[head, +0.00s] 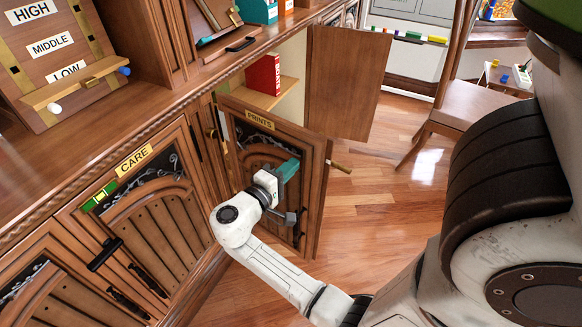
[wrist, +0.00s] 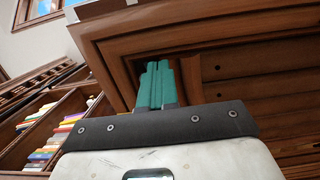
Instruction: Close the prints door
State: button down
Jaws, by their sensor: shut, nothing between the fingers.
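The prints door (head: 313,195) is a brown wooden panel door with a yellow PRINTS label and a dark scrollwork inset. My gripper (head: 289,168) has teal fingers, shut and empty, in front of the upper part of this door. In the wrist view the fingers (wrist: 156,85) point at brown panelled wood (wrist: 120,50), seen very close. I cannot tell whether they touch it.
Behind the door is an open compartment with a red BOATS book (head: 263,75) on a shelf (head: 262,97). Another wooden door (head: 346,85) stands open to its right. The CARE door (head: 160,215) is at left. A chair (head: 460,105) stands at right; the wooden floor (head: 375,205) between is clear.

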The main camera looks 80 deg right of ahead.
jog(key=shift+s+d, duration=0.15)
jog(key=shift+d, duration=0.1)
